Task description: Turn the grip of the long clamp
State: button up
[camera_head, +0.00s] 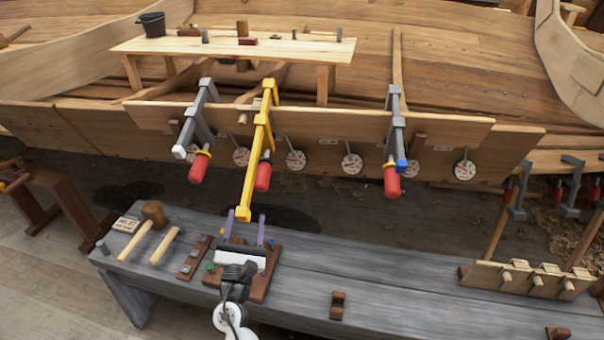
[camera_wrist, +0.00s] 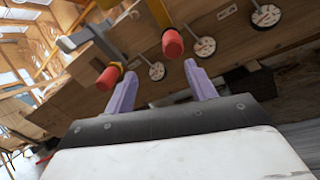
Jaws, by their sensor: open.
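The yellow clamp (camera_head: 255,150) is the longest of the clamps on the plank (camera_head: 330,120). Its red grip (camera_head: 263,177) hangs beside the lower part of its bar. In the wrist view the red grip (camera_wrist: 172,42) shows ahead, with part of the yellow bar (camera_wrist: 158,12) above it. My gripper (camera_head: 245,217) is open and empty, over the grey bench. Its two purple fingers also show in the wrist view (camera_wrist: 160,70), apart from the red grip. In the head view the lower end of the yellow bar appears between the fingertips; whether they touch cannot be told.
A grey clamp with a red grip (camera_head: 199,167) hangs close to the left, another (camera_head: 391,181) to the right. Round white dials (camera_head: 296,160) line the plank.

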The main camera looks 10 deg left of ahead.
aim_at(263, 176)
jog(key=shift+n+h, duration=0.4)
jog(key=p+x, duration=0.1)
jog(key=x, duration=0.3)
jog(key=d+p+x, duration=0.1)
jog(key=x, duration=0.4)
jog(key=p+x, duration=0.1)
jog(key=x, duration=0.3)
jog(key=shift+w+d+f, duration=0.25)
jog(key=shift+w+d, duration=0.15)
jog(key=shift+w, duration=0.15)
jog(key=c, duration=1)
